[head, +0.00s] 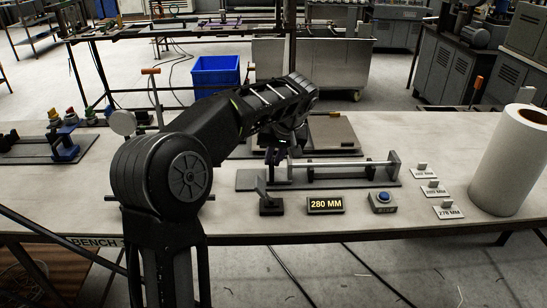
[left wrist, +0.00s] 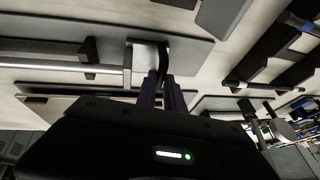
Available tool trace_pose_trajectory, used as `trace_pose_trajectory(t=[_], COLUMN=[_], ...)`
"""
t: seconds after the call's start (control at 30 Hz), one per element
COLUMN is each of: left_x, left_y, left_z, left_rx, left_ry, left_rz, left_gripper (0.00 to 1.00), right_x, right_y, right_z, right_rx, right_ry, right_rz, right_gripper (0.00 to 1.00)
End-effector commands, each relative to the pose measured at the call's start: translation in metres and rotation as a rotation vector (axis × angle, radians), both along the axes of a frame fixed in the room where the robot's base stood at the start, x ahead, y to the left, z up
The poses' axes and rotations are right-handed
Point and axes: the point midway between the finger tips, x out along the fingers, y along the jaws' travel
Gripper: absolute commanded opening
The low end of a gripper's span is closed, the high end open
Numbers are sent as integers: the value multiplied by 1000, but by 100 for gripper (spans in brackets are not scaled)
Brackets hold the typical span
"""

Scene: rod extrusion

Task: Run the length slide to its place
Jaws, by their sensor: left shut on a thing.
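The length slide stands at the left part of a dark flat fixture (head: 320,179) on the bench, mostly hidden behind my gripper in the head view. In the left wrist view it seems to be a pale block (left wrist: 143,56) with a dark upright part. My left gripper (head: 275,160) is down at the slide; its fingers (left wrist: 161,80) are shut on that dark part. A pale horizontal rod (head: 340,163) runs right from the slide to an upright end post (head: 393,162). The display (head: 325,204) in front reads "280 MM". My right gripper is not in view.
Several length cards (head: 447,212) and a large white roll (head: 508,165) stand at right. A flat board (head: 335,134) lies behind.

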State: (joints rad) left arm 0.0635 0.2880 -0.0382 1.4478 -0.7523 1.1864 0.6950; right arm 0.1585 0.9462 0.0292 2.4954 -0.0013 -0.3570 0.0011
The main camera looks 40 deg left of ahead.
Motion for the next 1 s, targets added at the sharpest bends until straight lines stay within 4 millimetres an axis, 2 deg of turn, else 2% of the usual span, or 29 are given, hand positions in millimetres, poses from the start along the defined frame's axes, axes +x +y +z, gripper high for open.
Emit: trace_pose_trajectory(t=[0.17, 0.4, 0.5, 0.8, 0.83, 1.0], left_x=[-6, -37, -45, -48, -48, -48], left_y=[9, 50, 60, 64, 64, 63], left_z=[-1, -1, -1, 0, 0, 0], left_rx=[1, 1, 1, 3, 3, 2], left_ry=[-1, -2, 0, 3, 3, 2], left_rz=[3, 6, 4, 4, 4, 4], left_gripper=[0, 0, 0, 0, 14, 28], right_x=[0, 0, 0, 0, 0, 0], right_y=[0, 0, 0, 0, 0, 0], right_z=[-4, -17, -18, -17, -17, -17], right_rx=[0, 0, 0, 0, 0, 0], right_ry=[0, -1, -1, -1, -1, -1], right_rz=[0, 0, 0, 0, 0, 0], right_gripper=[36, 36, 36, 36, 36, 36])
